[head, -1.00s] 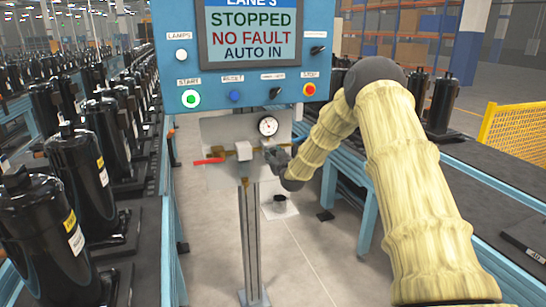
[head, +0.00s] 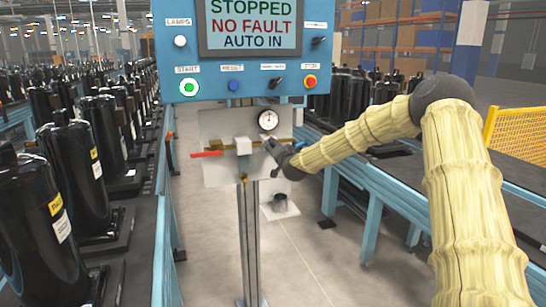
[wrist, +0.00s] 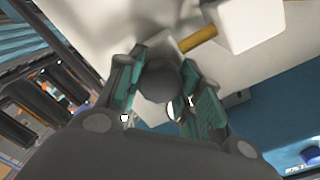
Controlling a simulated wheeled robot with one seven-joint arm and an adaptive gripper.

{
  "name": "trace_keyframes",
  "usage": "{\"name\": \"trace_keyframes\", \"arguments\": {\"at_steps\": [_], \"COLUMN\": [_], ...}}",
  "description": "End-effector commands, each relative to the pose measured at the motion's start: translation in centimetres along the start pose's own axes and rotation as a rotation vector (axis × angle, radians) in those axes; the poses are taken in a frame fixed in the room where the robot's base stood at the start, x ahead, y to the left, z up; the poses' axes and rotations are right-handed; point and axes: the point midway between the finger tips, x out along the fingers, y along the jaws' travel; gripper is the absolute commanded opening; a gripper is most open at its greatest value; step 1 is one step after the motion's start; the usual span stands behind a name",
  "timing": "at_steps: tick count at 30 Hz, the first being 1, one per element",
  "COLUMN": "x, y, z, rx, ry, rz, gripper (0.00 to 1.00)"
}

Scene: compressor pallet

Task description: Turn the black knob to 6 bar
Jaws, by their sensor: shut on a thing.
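The black knob (wrist: 162,80) shows in the wrist view as a dark round shape between the two teal-padded fingers. My gripper (wrist: 158,92) is shut on it. In the head view my gripper (head: 272,148) is at the right part of the pale panel, just below the round gauge, and hides the knob. The gauge (head: 268,120) has a white face and a dark needle pointing about straight up. Its numbers are too small to read.
A white block (head: 243,146) on a brass pipe and a red lever (head: 207,154) sit left of my gripper. The blue control box (head: 240,80) with buttons and switches is above. Black compressors (head: 75,165) line the left conveyor.

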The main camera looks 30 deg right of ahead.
Motion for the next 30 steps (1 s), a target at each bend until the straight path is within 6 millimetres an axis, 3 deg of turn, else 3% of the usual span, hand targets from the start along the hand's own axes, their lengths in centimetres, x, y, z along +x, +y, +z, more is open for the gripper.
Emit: {"name": "trace_keyframes", "arguments": {"at_steps": [1,15,30], "x": [0.01,0.02,0.04], "y": [0.64,0.58,0.37], "z": [0.16,0.0,-0.17], "rx": [0.046,0.42,0.559], "ry": [0.002,-0.009,-0.014], "rz": [0.001,0.0,0.0], "gripper": [0.12,0.12,0.12]}}
